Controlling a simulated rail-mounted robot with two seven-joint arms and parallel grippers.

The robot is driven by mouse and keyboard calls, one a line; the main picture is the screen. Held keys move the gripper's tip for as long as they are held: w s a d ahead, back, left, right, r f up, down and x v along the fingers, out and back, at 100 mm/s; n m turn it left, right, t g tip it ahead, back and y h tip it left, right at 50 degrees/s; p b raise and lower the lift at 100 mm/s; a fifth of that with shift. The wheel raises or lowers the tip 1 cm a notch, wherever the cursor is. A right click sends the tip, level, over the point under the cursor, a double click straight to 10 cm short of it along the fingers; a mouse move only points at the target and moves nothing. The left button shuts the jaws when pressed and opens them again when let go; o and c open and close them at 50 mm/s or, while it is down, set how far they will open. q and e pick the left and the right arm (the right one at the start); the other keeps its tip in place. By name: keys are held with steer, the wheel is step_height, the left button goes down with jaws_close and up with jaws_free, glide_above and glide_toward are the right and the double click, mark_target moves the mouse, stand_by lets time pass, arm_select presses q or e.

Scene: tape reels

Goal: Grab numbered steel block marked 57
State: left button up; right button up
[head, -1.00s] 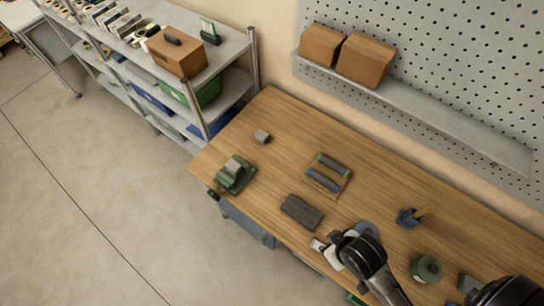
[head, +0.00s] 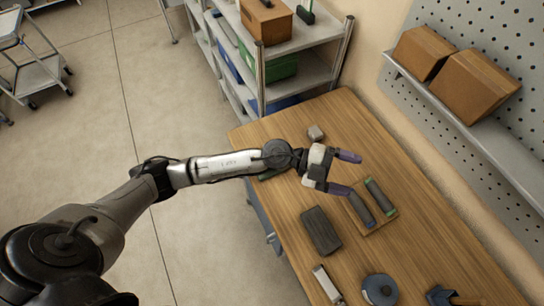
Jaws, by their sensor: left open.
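A small grey block (head: 316,132) sits on the wooden table near its far edge; no number on it can be read at this size. My left gripper (head: 345,172) is open over the table, with its two purple-grey fingers spread and pointing right. No object shows between the fingers. It is to the lower right of the small block, apart from it in the picture. My right gripper is not in view.
The wooden table (head: 400,240) holds a dark rectangular block (head: 321,231), a tray with two dark cylinders (head: 380,195), a pale metal piece (head: 328,284), a blue disc (head: 380,290) and a blue holder (head: 440,296). Shelves (head: 300,70) stand behind; a pegboard ledge (head: 480,140) is at right.

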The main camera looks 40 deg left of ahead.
arm_select(q)
steer(key=w+a+f+m+g+y+b, duration=0.25)
steer(key=a+f+g+y, duration=0.2)
steer(key=f, duration=0.35)
steer(key=w+a+f+n+g+y+b, duration=0.15)
steer(key=a+y, duration=0.45)
steer(key=a, duration=0.6)
steer(key=w+a+f+n+g+y+b, duration=0.1)
steer(key=w+a+f+n+y+b, duration=0.15)
steer(key=a+y, duration=0.7)
steer(key=a+f+h, duration=0.1)
steer(key=f, duration=0.1)
steer(key=f+h, duration=0.1)
steer(key=f, duration=0.2)
steer(key=a+f+p, duration=0.1)
steer(key=f, duration=0.2)
steer(key=shift+s+a+h, duration=0.15)
steer(key=shift+a+h, duration=0.2)
steer(key=shift+h, duration=0.05)
steer(key=shift+d+f, duration=0.15)
steer(key=shift+f, duration=1.1)
steer(key=shift+d+f, duration=0.1)
steer(key=shift+f, duration=1.15)
steer(key=shift+f+p, duration=0.3)
steer(key=shift+f, duration=0.2)
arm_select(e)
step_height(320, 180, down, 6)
arm_select(q)
steer(key=shift+c, duration=0.2)
